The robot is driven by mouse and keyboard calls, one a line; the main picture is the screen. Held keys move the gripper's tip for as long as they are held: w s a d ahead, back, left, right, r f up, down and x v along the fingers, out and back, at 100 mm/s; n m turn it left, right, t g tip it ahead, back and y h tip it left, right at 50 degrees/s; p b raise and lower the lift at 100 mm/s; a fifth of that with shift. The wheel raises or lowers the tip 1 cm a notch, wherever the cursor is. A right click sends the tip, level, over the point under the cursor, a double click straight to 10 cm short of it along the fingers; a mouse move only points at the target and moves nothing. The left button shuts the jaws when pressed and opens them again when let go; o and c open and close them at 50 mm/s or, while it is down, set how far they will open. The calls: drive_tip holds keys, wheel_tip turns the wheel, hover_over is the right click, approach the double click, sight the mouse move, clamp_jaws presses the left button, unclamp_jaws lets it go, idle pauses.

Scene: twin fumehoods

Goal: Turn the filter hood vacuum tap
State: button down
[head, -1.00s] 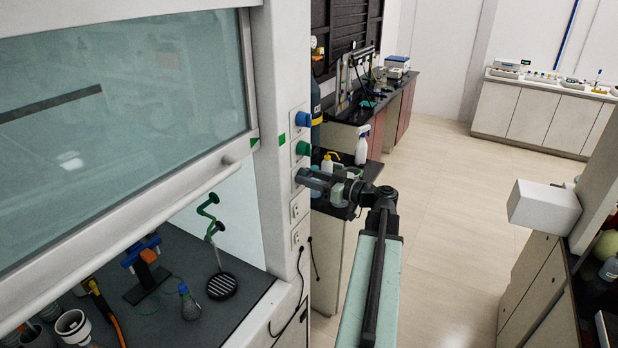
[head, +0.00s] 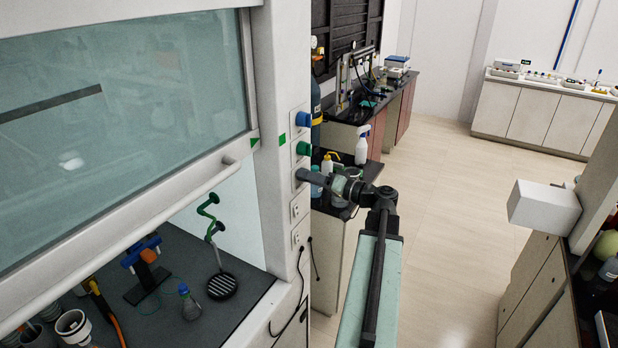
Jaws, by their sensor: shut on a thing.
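On the fumehood's front post, a blue tap knob (head: 303,119) sits above a green tap knob (head: 303,148). Below them my gripper (head: 304,175) reaches in from the right, its tips against the post. It is shut on a tap at the third plate, just under the green knob. The tap itself is hidden by the fingers, so I cannot tell its colour or angle.
White socket plates (head: 299,207) sit below on the post. The fumehood sash (head: 120,110) is partly raised over a worktop with glassware. A side bench with a spray bottle (head: 362,145) stands behind my arm. Floor (head: 460,200) to the right is clear.

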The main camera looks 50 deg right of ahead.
drive_tip(key=m, duration=0.4)
drive_tip(key=shift+m, duration=0.3)
drive_tip(key=m, duration=0.4)
drive_tip(key=shift+r, duration=0.1)
drive_tip(key=shift+m, duration=0.3)
drive_tip(key=c, duration=0.9)
unclamp_jaws()
drive_tip(key=v, duration=0.8)
